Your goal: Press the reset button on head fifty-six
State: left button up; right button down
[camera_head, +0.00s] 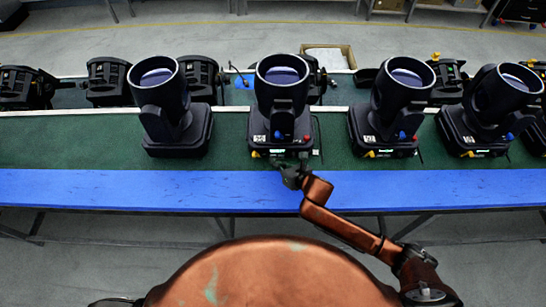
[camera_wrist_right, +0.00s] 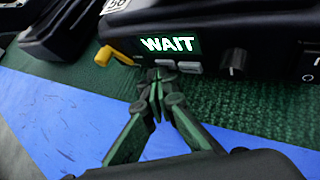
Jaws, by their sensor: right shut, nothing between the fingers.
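A black moving-head light (camera_head: 283,110) stands upright on the green table strip, straight ahead of my right gripper. Its base front shows in the right wrist view, with a display (camera_wrist_right: 170,45) lit with the word WAIT. A white number label (camera_wrist_right: 117,4) is cut off at the top edge; it seems to read 56 or 50. Small pale buttons (camera_wrist_right: 189,67) sit under the display, and a black knob (camera_wrist_right: 233,64) is to their right. My right gripper (camera_head: 290,176) is shut and empty. Its fingertips (camera_wrist_right: 158,76) are just below the left button; I cannot tell whether they touch. My left gripper is not in view.
A yellow lever (camera_wrist_right: 117,54) sticks out left of the buttons. Similar lights stand to the left (camera_head: 178,125) and right (camera_head: 385,130). An open carton (camera_head: 328,57) lies behind.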

aim_at(274, 181)
jog(key=shift+s, duration=0.1)
jog(key=shift+s+p, duration=0.35)
jog(key=shift+s, duration=0.35)
jog(key=shift+s+r+p, duration=0.1)
jog(key=shift+s+p, duration=0.65)
jog(key=shift+s, duration=0.55)
jog(key=shift+s+p, duration=0.45)
jog(key=shift+s, duration=0.8)
